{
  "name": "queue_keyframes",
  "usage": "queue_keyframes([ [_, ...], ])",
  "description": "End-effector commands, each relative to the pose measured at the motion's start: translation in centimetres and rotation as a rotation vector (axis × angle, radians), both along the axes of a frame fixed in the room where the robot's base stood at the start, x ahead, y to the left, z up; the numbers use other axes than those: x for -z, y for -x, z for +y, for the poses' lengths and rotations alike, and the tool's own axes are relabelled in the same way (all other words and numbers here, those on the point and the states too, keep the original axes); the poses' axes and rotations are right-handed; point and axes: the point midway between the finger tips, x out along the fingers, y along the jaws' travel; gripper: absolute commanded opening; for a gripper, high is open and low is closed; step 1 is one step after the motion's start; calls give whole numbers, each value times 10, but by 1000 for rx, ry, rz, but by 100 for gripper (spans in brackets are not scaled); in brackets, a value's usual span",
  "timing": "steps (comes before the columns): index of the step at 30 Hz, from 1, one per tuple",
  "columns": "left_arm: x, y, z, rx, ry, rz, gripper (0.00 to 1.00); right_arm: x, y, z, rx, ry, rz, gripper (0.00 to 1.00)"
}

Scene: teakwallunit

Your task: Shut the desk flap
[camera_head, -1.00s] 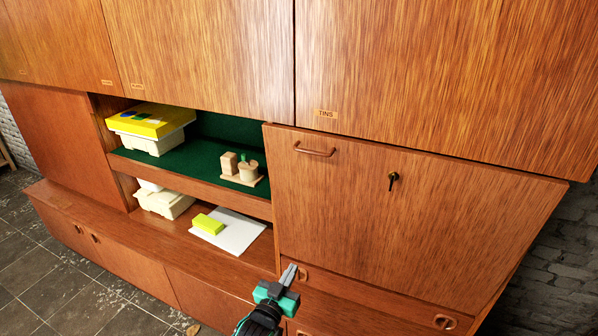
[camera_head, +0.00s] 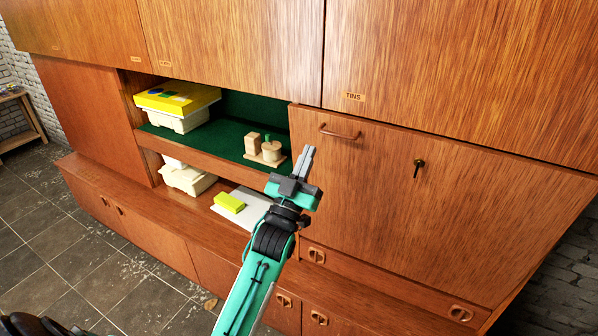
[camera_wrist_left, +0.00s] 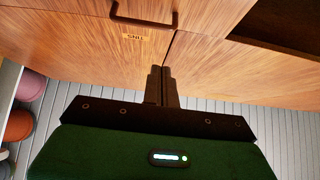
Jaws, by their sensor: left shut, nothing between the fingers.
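The desk flap (camera_head: 440,205) is a wood panel with a bar handle (camera_head: 340,133) near its top left and a key (camera_head: 418,167) in its face. It stands upright beneath the upper cupboard marked TINS (camera_head: 450,70); I cannot tell whether a small gap is left. My left gripper (camera_head: 307,156) is shut and empty, pointing up in front of the flap's left edge, below and left of the handle. In the left wrist view its fingers (camera_wrist_left: 162,84) show with the handle (camera_wrist_left: 145,17) beyond them. Contact with the flap is not visible. My right gripper is not in view.
Left of the flap, an open niche with a green-lined shelf (camera_head: 222,140) holds a yellow-lidded box (camera_head: 177,100) and wooden pieces (camera_head: 263,148). Below are a white box (camera_head: 188,179), a paper sheet (camera_head: 250,203) and a yellow block (camera_head: 229,202). Tiled floor (camera_head: 75,260) is clear at left.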

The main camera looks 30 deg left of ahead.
Motion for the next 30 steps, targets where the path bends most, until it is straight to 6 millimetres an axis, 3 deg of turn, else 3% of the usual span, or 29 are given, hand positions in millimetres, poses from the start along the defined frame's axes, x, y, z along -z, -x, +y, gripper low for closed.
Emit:
queue_keyframes([
  [1, -12, -9, 0, 0, 0, -2, 0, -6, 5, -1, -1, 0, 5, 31],
  [3, -16, -20, -1, 0, 0, 0, 0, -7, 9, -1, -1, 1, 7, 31],
  [9, -10, -44, -1, 0, 1, 2, 0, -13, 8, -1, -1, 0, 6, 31],
  [26, -8, -55, -1, 1, 1, 3, 0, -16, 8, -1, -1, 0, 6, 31],
  [30, -17, -73, -2, 1, -1, 35, 0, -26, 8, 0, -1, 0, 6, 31],
])
